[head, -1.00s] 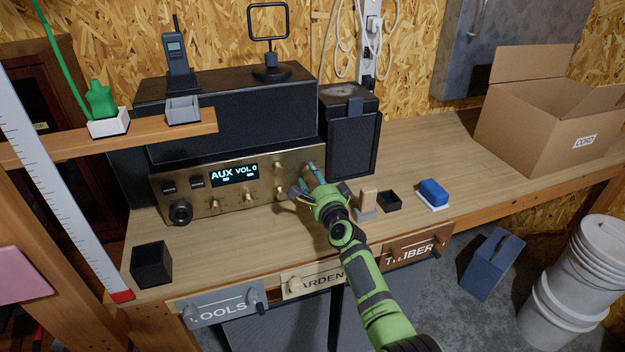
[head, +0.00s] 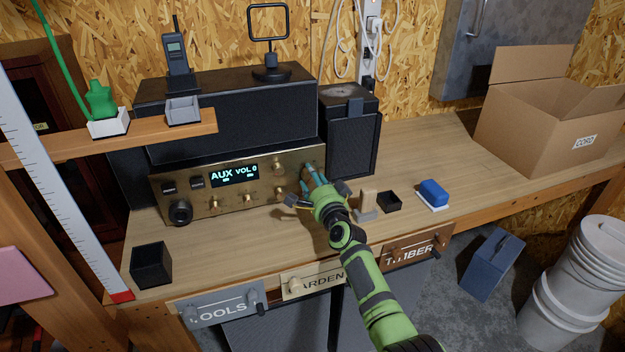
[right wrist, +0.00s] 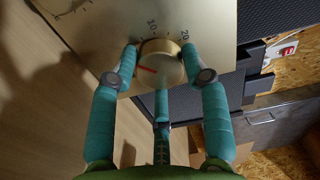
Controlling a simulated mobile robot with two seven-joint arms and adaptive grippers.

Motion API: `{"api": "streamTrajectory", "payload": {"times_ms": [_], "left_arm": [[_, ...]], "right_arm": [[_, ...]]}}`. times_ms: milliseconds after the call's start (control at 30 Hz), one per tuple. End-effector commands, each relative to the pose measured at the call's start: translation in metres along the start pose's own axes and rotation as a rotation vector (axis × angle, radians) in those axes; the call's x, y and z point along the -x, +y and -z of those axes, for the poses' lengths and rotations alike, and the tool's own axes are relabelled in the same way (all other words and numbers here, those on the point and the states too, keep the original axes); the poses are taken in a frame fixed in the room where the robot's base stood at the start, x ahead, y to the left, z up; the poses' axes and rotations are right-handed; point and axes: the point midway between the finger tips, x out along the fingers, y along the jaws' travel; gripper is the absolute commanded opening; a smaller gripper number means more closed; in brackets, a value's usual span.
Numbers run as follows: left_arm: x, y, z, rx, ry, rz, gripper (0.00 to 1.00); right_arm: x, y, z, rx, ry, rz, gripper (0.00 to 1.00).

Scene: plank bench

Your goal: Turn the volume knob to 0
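The amplifier (head: 236,200) has a brass front, and its lit display (head: 234,175) reads "AUX VOL 0". The large gold volume knob (right wrist: 160,66) with a red pointer line shows in the right wrist view, with the numbers 10 and 20 printed beside it. The red line points to the left there. My right gripper (head: 314,180) is at the amplifier's right end, its teal fingers spread around the knob. A narrow gap seems to show between fingertips and knob, so it looks open. The fingers partly hide the knob in the head view. My left gripper is not in view.
Smaller knobs (head: 247,197) line the amplifier front. A black speaker (head: 352,140) stands right behind my gripper. A wooden block on a stand (head: 368,203), a small black tray (head: 389,202) and a blue sponge-like block (head: 433,194) lie to the right. A black box (head: 152,265) stands front left.

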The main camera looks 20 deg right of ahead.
Motion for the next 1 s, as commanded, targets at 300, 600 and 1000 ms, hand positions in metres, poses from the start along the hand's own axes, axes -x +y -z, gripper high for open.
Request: {"api": "streamTrajectory", "payload": {"times_ms": [300,600,1000], "left_arm": [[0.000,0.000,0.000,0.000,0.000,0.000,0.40],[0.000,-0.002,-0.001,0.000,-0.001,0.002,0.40],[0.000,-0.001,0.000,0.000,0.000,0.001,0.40]], "right_arm": [[0.000,0.000,0.002,-0.001,0.003,0.001,0.69],[0.014,0.000,-0.001,-0.006,0.000,0.002,0.69],[0.082,0.001,0.002,-0.002,0.004,0.000,0.69]]}}
